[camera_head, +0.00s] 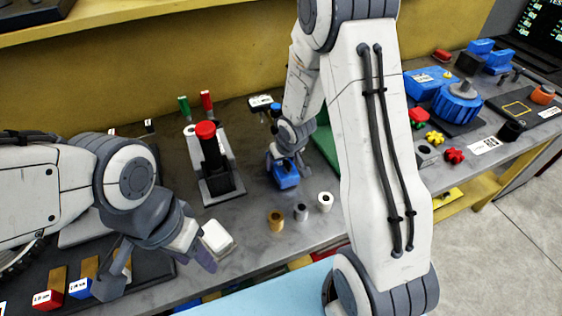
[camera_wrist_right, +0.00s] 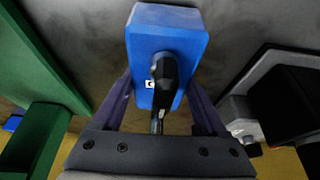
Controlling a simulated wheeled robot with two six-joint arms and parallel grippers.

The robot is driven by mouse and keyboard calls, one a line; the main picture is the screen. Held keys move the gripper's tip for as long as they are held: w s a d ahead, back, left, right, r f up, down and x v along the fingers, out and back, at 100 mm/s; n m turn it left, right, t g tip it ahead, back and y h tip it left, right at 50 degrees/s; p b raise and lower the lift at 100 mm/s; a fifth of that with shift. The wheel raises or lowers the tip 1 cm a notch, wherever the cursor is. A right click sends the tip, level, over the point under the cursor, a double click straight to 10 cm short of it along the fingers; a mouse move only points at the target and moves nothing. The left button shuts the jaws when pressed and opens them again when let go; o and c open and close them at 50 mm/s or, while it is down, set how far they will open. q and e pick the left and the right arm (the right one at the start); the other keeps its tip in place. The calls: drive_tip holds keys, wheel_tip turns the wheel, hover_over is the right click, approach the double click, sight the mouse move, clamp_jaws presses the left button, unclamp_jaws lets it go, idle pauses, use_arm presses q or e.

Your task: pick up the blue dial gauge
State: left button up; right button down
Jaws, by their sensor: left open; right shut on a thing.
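The blue dial gauge has a blue block base (camera_head: 286,178) and a dark post. In the right wrist view the blue block (camera_wrist_right: 167,30) and black post (camera_wrist_right: 162,80) lie between my fingers. My right gripper (camera_head: 286,165) is shut on it from above; its fingers flank the blue part. I cannot tell whether the base touches the bench. A small pale-faced head (camera_head: 262,101) shows behind my wrist, perhaps the gauge's dial. My left gripper (camera_head: 157,276) is open and empty at the lower left, well apart from the gauge.
A toggle clamp with a red knob (camera_head: 206,131) stands left of the gauge. Brass, grey and white bushings (camera_head: 325,202) stand in front of it. A green piece (camera_head: 325,142) is close on its right. A white block (camera_head: 217,239) lies by my left gripper's finger.

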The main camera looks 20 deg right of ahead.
wheel_tip(320, 180, up, 4)
drive_tip(key=p, duration=0.3)
drive_tip(key=shift+p, duration=0.3)
drive_tip(key=s+d+r+p, duration=0.6)
drive_tip(key=s+p, duration=0.3)
drive_tip(key=s, duration=0.1)
drive_tip(key=shift+r+p, duration=0.25)
drive_tip(key=shift+p, duration=0.15)
